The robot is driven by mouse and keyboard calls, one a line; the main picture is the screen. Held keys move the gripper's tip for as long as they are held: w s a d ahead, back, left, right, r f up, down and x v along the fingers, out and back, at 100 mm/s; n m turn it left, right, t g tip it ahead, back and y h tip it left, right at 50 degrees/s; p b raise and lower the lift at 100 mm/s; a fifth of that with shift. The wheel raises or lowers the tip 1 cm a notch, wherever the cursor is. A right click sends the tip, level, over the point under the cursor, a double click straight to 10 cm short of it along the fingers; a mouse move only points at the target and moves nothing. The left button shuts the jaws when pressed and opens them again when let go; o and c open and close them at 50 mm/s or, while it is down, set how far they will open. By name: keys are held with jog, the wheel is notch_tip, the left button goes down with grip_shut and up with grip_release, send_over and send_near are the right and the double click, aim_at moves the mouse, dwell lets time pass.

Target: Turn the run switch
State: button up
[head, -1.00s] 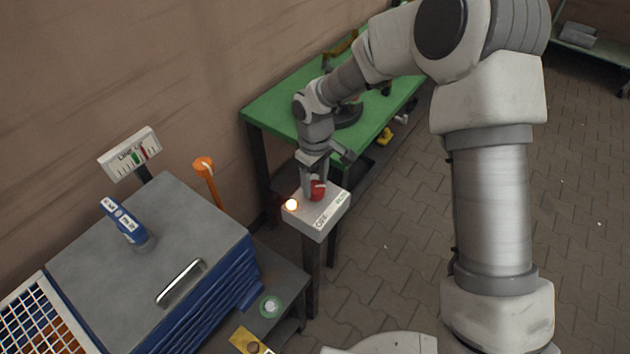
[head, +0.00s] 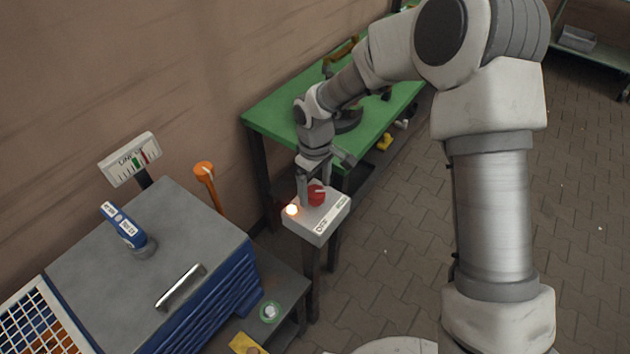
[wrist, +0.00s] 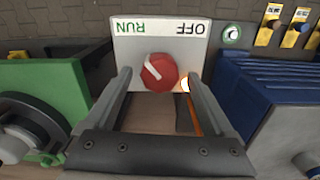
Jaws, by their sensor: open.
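The run switch is a round red knob (head: 316,195) with a white pointer mark, on top of a pale box (head: 322,222) on a post. In the wrist view the knob (wrist: 158,72) lies between my fingers, with a gap on each side. Its white mark slants toward the green RUN label (wrist: 131,27), away from the OFF label (wrist: 187,29). My gripper (head: 315,193) is open and points down at the box. A small lamp (head: 291,210) glows beside the knob.
A green bench (head: 285,105) with dark parts stands behind. An orange post (head: 205,175) stands near the wall.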

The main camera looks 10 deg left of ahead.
aim_at(315, 191)
notch_tip(315, 191, up, 17)
jog(key=shift+r+p, duration=0.2)
jog(key=shift+p, duration=0.15)
dwell(0.4)
